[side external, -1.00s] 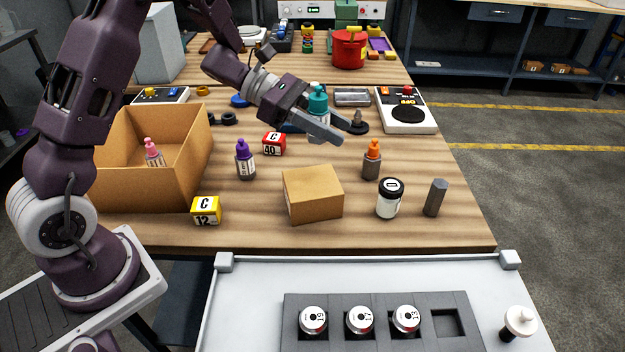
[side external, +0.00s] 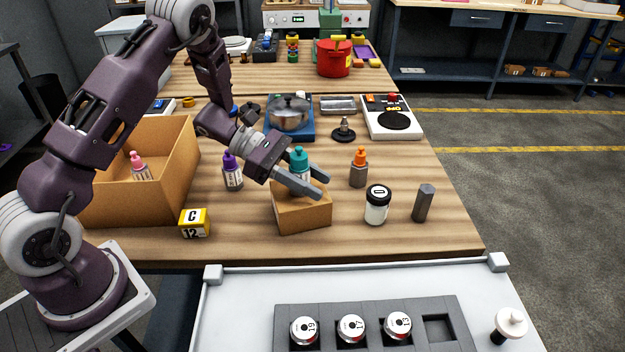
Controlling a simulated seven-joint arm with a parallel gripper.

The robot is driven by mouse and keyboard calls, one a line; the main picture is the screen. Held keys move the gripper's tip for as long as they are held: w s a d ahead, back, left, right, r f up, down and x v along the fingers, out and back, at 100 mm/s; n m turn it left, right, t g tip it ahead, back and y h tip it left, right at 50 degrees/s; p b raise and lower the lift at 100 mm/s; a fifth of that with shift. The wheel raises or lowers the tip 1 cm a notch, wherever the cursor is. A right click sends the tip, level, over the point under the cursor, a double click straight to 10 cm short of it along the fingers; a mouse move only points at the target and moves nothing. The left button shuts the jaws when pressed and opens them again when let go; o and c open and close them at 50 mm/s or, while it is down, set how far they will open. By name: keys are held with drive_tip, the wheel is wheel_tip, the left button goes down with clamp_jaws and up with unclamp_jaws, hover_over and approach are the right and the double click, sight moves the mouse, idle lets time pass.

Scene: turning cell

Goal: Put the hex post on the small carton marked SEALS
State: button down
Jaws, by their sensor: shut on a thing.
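The hex post (side external: 424,203), a dark grey six-sided bar, stands upright on the wooden table at the right, apart from my gripper. A small brown carton (side external: 303,217) sits closed on the table left of it; I cannot read any SEALS marking on the sides I see. My gripper (side external: 307,190) is over the carton, its fingers shut on a teal-capped bottle (side external: 299,158). The bottle is upright; its lower part is hidden by the fingers, so I cannot tell whether it touches the carton top.
A white jar with a black lid (side external: 377,205) stands between carton and post. An orange-capped bottle (side external: 359,168) is behind it. A purple-capped bottle (side external: 232,172), yellow block (side external: 194,223) and open box (side external: 139,209) are left. A grey tray (side external: 240,283) is in front.

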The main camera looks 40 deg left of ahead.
drive_tip(key=c, duration=0.9)
unclamp_jaws()
drive_tip(key=shift+f, duration=0.15)
